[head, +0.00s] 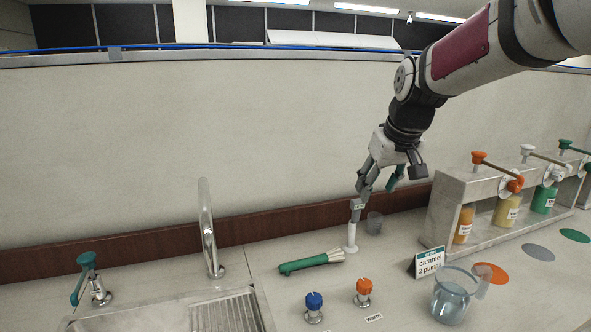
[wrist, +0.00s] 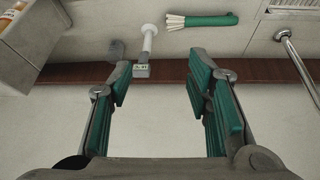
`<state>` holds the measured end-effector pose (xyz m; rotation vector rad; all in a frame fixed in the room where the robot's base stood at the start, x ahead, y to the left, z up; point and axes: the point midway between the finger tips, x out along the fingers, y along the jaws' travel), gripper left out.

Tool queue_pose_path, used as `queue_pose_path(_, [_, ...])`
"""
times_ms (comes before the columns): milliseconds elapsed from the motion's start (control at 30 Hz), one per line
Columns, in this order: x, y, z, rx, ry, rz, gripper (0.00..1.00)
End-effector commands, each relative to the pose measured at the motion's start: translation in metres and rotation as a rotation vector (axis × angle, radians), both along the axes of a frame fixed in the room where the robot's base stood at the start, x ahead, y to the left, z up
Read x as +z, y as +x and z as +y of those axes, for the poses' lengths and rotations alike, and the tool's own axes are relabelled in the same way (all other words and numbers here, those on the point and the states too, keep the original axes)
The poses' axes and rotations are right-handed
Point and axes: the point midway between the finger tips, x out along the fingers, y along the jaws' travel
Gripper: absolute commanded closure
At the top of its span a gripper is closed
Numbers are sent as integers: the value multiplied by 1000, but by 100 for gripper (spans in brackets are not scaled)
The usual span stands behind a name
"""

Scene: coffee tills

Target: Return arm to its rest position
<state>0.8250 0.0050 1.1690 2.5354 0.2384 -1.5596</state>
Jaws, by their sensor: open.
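My gripper (head: 378,186) hangs from the arm above the back of the counter, near the wall, pointing down. In the wrist view its green-padded fingers (wrist: 160,92) are spread apart with nothing between them. A white post with a small grey labelled head (head: 351,226) stands on the counter below the fingertips; it also shows in the wrist view (wrist: 147,45) beyond the fingers. I cannot tell from the head view whether a fingertip touches its head. A small grey cup (head: 374,223) stands just behind the post.
A sink (head: 222,312) with a tall tap (head: 208,235) is at left. Blue (head: 314,305) and orange (head: 363,290) knobs stand in front. A glass of liquid (head: 453,296), a caramel sign (head: 427,262) and a syrup rack (head: 470,195) are at right.

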Motion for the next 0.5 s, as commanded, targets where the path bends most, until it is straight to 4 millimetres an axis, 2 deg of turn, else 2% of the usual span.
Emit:
queue_pose_path(33, [11, -28, 1, -11, -7, 3, 55])
queue_pose_path(200, [26, -111, 1, -61, -13, 27, 55])
queue_pose_path(367, [27, -190, -1, -111, -10, 49, 55])
queue_pose_path(500, [18, -256, -4, -154, 1, 66, 55])
